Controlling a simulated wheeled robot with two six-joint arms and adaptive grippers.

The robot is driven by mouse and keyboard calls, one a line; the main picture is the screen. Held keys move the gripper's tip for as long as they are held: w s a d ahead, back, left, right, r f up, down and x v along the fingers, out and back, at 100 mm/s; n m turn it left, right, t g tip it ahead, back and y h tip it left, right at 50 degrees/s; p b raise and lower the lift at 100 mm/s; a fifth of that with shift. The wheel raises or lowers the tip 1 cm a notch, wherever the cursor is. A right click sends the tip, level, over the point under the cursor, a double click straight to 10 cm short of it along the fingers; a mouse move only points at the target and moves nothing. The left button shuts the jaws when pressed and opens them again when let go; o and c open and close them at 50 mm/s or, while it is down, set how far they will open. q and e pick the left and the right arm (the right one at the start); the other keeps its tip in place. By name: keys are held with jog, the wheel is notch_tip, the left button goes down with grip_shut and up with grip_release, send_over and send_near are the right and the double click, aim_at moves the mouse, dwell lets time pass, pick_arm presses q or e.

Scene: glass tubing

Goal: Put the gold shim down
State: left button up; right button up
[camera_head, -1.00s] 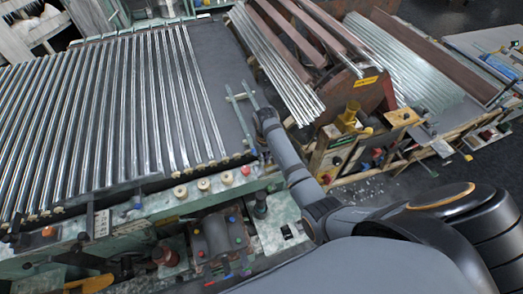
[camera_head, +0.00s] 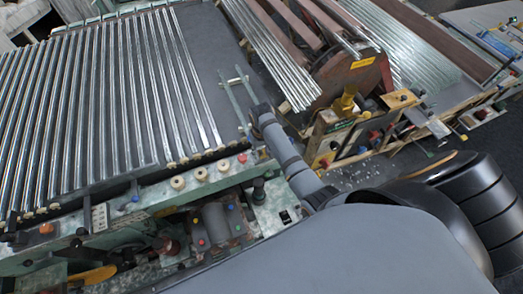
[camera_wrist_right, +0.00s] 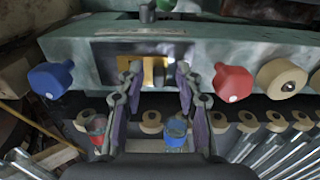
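In the right wrist view the gold shim (camera_wrist_right: 153,72) shows between my fingertips, in front of or inside a dark rectangular recess in a green-grey machine panel. My right gripper (camera_wrist_right: 160,74) reaches toward it with its two fingers apart. A gap shows between the shim and the right-hand finger; whether the left-hand finger touches it I cannot tell. The shim's lower end is hard to make out. In the head view my right arm comes in from the lower right, and I cannot make out the shim. My left gripper is not in view.
A blue knob (camera_wrist_right: 50,78) and a red knob (camera_wrist_right: 232,83) flank the recess closely. A round tan knob (camera_wrist_right: 282,77) sits beside the red one. Glass tubes (camera_head: 110,95) lie on the bed at left. A rack of tubes (camera_head: 275,55) stands behind my arm.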

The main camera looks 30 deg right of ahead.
aim_at(261, 152)
jog(key=shift+w, duration=0.15)
notch_tip(261, 152, up, 3)
jog(key=shift+r+b, duration=0.15)
jog(key=shift+b, duration=0.45)
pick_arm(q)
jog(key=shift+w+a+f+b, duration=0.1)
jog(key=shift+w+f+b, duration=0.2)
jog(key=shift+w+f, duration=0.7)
pick_arm(e)
notch_tip(261, 152, up, 9)
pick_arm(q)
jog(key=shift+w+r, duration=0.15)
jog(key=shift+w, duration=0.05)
pick_arm(e)
jog(key=shift+f, duration=0.2)
